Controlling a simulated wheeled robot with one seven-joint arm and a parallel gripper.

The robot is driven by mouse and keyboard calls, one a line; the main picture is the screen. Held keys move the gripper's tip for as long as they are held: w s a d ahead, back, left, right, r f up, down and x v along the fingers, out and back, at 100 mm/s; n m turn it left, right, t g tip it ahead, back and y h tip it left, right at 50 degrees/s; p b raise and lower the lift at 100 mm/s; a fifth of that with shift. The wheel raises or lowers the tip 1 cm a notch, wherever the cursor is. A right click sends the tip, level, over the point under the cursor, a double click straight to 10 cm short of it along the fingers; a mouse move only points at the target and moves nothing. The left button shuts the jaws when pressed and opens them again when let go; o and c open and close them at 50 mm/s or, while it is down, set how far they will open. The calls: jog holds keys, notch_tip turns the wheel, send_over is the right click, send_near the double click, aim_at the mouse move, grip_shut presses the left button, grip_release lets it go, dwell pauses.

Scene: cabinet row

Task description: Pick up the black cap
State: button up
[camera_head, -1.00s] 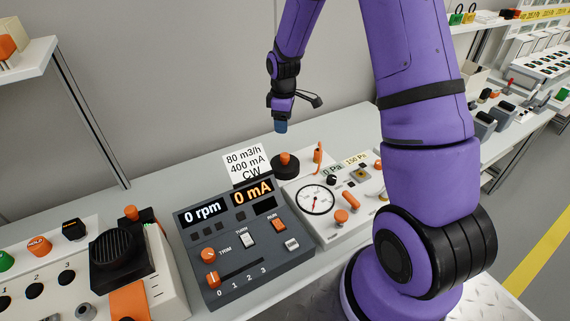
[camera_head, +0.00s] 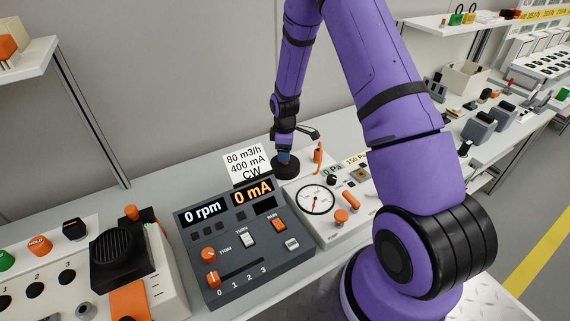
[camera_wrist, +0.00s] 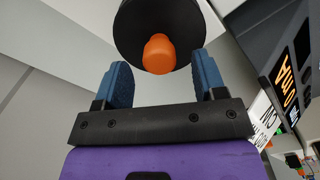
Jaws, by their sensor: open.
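The black cap (camera_head: 287,173) is a round black disc with an orange knob, at the back of the bench behind the grey control panel. My gripper (camera_head: 284,157) is right over it, pointing down, and hides its knob in the head view. In the wrist view the black cap (camera_wrist: 184,25) is cut off by the top edge, with its orange knob (camera_wrist: 159,54) showing between the tips of the two blue fingers. My gripper (camera_wrist: 162,72) is open, with a gap on each side of the knob. What lies under the cap is hidden.
A white sign (camera_head: 245,163) stands left of the cap. The grey control panel (camera_head: 230,275) is in front. The white gauge panel (camera_head: 330,225) is to the right, with an orange upright part (camera_head: 318,154) close to my gripper. The wall (camera_head: 180,80) is behind.

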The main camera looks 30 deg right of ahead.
jog(key=shift+d+f, duration=0.1)
jog(key=shift+f, duration=1.45)
jog(key=c, duration=1)
jog(key=shift+c, duration=0.2)
notch_tip(320, 180, up, 22)
